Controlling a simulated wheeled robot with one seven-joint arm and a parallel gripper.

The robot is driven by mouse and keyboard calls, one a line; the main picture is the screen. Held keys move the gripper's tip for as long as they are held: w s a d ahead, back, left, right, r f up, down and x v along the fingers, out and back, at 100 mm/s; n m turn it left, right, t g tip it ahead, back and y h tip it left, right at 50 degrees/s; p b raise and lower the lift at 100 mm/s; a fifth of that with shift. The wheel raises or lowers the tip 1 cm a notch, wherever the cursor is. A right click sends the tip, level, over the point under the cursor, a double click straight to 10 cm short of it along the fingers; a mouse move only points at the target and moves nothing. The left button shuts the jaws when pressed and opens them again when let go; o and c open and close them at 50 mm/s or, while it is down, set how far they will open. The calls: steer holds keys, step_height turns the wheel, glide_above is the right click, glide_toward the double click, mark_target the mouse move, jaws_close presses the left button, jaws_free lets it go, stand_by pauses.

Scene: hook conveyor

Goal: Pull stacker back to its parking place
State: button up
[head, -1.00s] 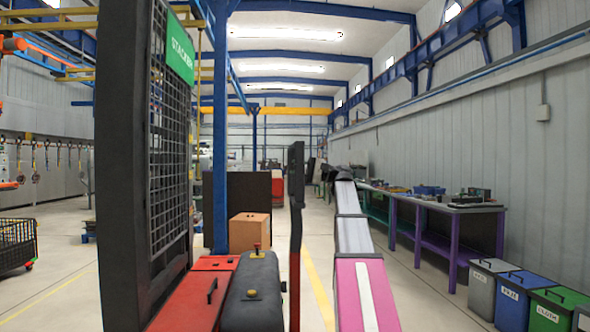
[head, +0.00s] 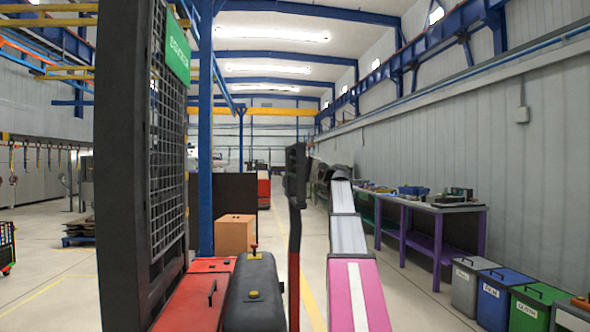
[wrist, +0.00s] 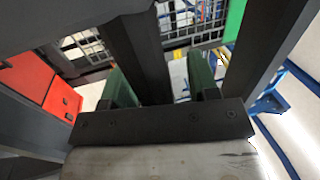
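The stacker stands close on the left in the head view, with a tall dark mast (head: 128,165), a mesh guard (head: 172,150), a green sign (head: 178,50) and a red body (head: 192,300). Its upright tiller (head: 295,175) has a black head on a red post. My pink and grey arm reaches forward to the right of the tiller; my gripper is not clear in the head view. In the wrist view, my gripper's green fingers (wrist: 160,80) stand on both sides of a dark bar, taken as the stacker's handle. A gap shows beside the right finger; the contact is not clear.
An orange-brown box (head: 235,235) and a dark panel stand ahead beyond the stacker. Purple-legged workbenches (head: 440,225) and several lidded bins (head: 495,295) line the right wall. A blue column (head: 206,130) rises behind the mast. Open floor lies between arm and benches.

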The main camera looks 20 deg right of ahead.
steer(key=shift+f, duration=0.1)
steer(key=v, duration=1)
steer(key=shift+d, duration=0.4)
steer(key=shift+s, duration=0.1)
